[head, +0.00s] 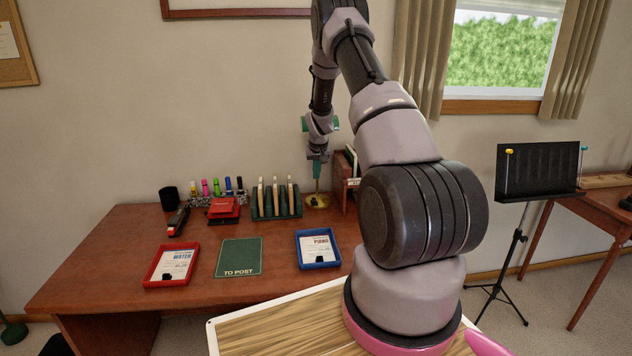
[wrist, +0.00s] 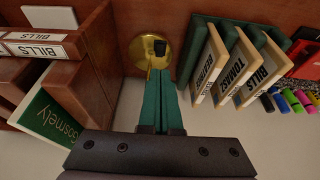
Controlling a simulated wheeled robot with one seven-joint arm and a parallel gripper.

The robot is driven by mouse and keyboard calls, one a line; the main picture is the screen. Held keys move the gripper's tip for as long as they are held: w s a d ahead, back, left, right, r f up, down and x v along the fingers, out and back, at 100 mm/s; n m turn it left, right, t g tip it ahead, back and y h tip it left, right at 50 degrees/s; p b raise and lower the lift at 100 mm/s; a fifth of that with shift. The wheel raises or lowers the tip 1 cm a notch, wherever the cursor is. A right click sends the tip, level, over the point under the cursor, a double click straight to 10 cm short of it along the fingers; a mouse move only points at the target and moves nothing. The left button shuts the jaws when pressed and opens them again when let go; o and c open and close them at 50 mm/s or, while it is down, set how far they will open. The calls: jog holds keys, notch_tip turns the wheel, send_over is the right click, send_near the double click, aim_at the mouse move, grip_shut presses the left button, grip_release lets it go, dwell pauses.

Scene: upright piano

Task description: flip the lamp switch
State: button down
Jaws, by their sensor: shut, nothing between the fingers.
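The lamp's round brass base (head: 318,201) stands at the back of the desk, between the green rack and the wooden sorter. In the wrist view the brass base (wrist: 139,50) shows at top centre with a small black piece (wrist: 160,47) on it, which looks like the switch. My gripper (head: 317,188) points down over the base. In the wrist view its green fingers (wrist: 161,74) are shut together, empty, with tips close to the black piece. I cannot tell whether they touch it. Green bits beside my wrist may be the lamp's shade; the rest is hidden by my arm.
The green rack (head: 276,214) with upright wooden pieces stands close left of the lamp. The wooden sorter (head: 338,183) is close right. Red (head: 146,283) and blue (head: 303,266) trays and a green mat (head: 239,257) lie in front. Coloured markers (head: 216,187) and a black cup (head: 168,196) stand farther left.

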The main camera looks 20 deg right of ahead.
aim_at(314, 200)
jog(key=shift+r, duration=0.1)
jog(key=x, duration=0.4)
jog(key=w+x, duration=0.1)
jog(key=x, duration=0.9)
jog(key=shift+w+d+r, duration=0.15)
jog(key=shift+w+r, duration=0.05)
jog(key=shift+w, duration=0.1)
